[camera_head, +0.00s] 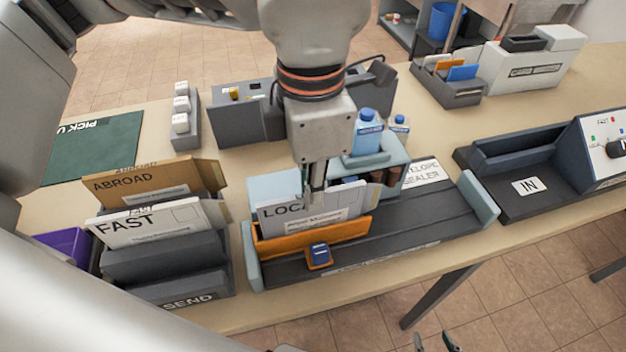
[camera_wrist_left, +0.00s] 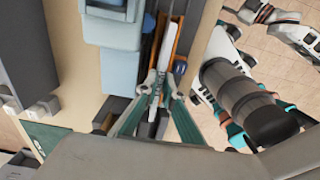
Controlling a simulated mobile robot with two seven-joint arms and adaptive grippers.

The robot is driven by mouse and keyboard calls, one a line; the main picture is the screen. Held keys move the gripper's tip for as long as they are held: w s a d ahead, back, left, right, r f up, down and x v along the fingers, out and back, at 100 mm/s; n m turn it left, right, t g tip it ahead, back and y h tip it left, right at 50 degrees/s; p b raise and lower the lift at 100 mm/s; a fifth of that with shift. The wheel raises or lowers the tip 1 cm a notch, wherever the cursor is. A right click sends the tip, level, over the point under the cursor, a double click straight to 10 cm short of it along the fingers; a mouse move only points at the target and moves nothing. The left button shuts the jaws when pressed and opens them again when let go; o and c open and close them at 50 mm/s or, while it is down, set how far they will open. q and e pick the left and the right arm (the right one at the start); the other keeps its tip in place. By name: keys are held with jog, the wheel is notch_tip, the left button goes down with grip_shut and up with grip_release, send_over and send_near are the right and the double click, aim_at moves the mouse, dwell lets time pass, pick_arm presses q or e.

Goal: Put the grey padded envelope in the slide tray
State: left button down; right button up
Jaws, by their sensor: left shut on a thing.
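A pale grey envelope (camera_head: 340,215), its print starting "LOC", stands upright at the left end of the slide tray (camera_head: 420,238), a long dark tray with light blue ends. An orange plate (camera_head: 290,244) with a blue block stands right in front of it. My left gripper (camera_head: 316,196) is shut on the envelope's top edge from above. In the left wrist view its fingers (camera_wrist_left: 159,88) pinch the thin envelope (camera_wrist_left: 165,50) on edge. Whether the envelope's bottom touches the tray is hidden. Two dark fingertips of my right gripper (camera_head: 435,342) show apart at the bottom edge, empty.
A dark rack (camera_head: 170,265) marked SEND, with FAST (camera_head: 155,225) and ABROAD (camera_head: 140,187) envelopes, stands left of the tray. A light blue stand with bottles (camera_head: 368,132) is close behind. A dark IN tray (camera_head: 510,190) lies right. The slide tray's right part is clear.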

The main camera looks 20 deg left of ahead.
pick_arm(q)
jog(key=shift+f, duration=0.15)
jog(key=c, duration=2.1)
grip_release()
pick_arm(e)
jog(key=shift+s+f, duration=0.15)
jog(key=shift+f, duration=0.1)
jog(key=shift+r, duration=0.15)
pick_arm(q)
jog(key=shift+r+p, duration=0.45)
jog(key=shift+r, duration=0.45)
jog(key=shift+r+p, duration=1.35)
jog(key=shift+r, duration=1.3)
pick_arm(e)
jog(key=r, duration=0.1)
jog(key=w+r, duration=0.1)
jog(key=r, duration=0.2)
jog(key=shift+w+r, duration=0.35)
jog(key=shift+r, duration=0.05)
